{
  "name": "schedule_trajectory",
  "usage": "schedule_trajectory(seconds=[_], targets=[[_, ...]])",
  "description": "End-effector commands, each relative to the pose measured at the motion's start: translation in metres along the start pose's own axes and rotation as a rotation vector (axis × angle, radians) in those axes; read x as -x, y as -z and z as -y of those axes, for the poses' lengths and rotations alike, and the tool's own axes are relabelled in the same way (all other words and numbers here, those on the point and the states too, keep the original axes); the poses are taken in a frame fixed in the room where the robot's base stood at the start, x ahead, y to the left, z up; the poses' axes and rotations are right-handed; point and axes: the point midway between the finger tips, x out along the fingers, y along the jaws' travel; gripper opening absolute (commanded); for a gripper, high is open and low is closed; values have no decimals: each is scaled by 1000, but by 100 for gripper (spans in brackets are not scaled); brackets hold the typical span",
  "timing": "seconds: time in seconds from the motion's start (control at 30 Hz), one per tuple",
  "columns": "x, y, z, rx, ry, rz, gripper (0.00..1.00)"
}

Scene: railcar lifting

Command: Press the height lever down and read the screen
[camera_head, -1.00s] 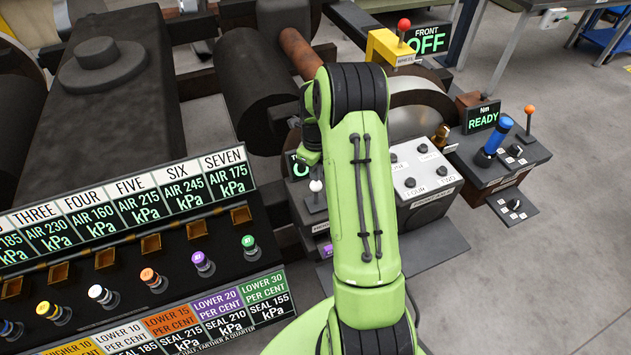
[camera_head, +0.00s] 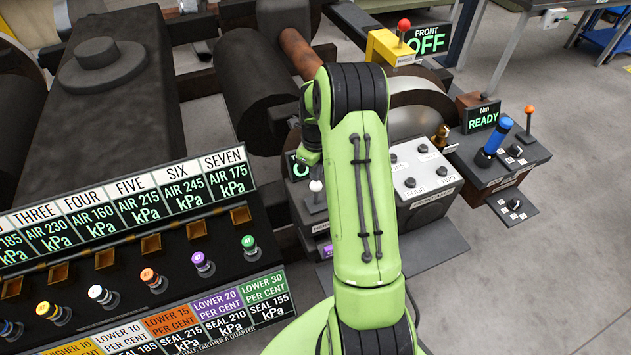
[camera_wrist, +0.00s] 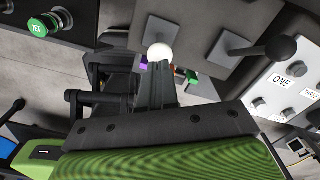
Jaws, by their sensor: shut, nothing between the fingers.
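The white-knobbed lever (camera_head: 316,188) stands upright on a dark box left of my green arm in the head view. A label below it is partly hidden by my arm, so I cannot read it whole. In the wrist view the lever's white knob (camera_wrist: 160,52) shows just past the tips of my gripper (camera_wrist: 156,72). The fingers are together and empty; I cannot tell whether they touch the knob. A small screen (camera_head: 298,166) behind the lever is mostly covered by my arm, and its reading is hidden.
A pressure panel (camera_head: 120,240) with coloured knobs is at left. A grey box (camera_head: 424,170) with black knobs stands right of my arm. Farther right are a READY screen (camera_head: 483,117) and a blue handle (camera_head: 496,136). A red-knobbed lever (camera_head: 404,25) stands by an OFF screen (camera_head: 428,41).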

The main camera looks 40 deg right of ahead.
Motion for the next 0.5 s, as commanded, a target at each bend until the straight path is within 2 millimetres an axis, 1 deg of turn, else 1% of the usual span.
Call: schedule_trajectory(seconds=[0.37,0.5], targets=[[0,0,0,0,0,0,0],[-4,0,0,0,0,0,0]])
